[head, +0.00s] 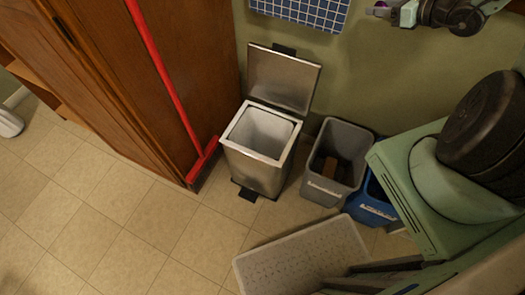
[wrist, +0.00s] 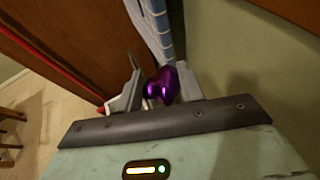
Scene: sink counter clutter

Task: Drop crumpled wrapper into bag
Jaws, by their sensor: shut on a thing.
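A shiny purple crumpled wrapper (wrist: 162,85) is held between the two fingers of my gripper (wrist: 150,90) in the wrist view. My gripper (head: 384,9) shows at the top right of the head view, high near the wall, with a bit of purple at its tip. An open metal pedal bin (head: 255,168) stands on the floor below and to the left of the gripper, its lid raised. Its inside (head: 262,130) is pale grey; I cannot clearly tell a bag in it.
A grey bin (head: 330,191) holding something brown and a blue bin (head: 372,213) stand right of the pedal bin. A red-handled broom (head: 160,65) leans on the wooden cabinet (head: 110,75). A blue checked cloth (head: 300,12) hangs on the wall.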

